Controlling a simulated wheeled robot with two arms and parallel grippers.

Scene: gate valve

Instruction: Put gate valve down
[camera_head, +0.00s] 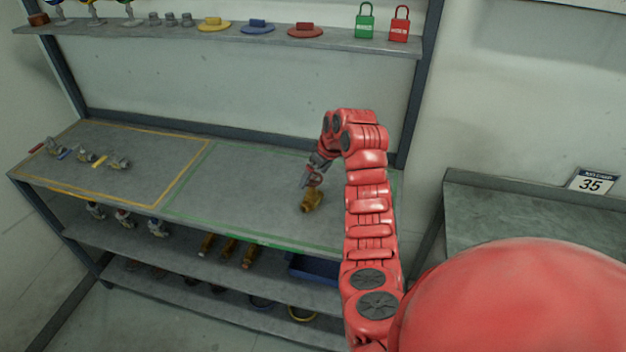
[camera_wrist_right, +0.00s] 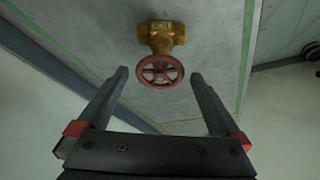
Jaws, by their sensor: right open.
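The gate valve has a brass body (camera_head: 312,201) and a red handwheel. In the head view it rests on the grey bench top, inside the green-outlined area. In the right wrist view its brass body (camera_wrist_right: 161,36) lies beyond the red handwheel (camera_wrist_right: 160,71). My right gripper (camera_head: 311,178) is at the valve's handwheel end in the head view. In the right wrist view the right gripper (camera_wrist_right: 158,76) is open, with a gap between each finger and the handwheel. My left gripper is not in view.
The bench top (camera_head: 250,180) is clear around the valve. Several small valves (camera_head: 88,156) stand in the yellow-outlined area at left. A shelf (camera_head: 330,39) above holds padlocks and coloured discs. Lower shelves hold more fittings and a blue tray (camera_head: 315,270). Another table (camera_head: 500,205) stands at right.

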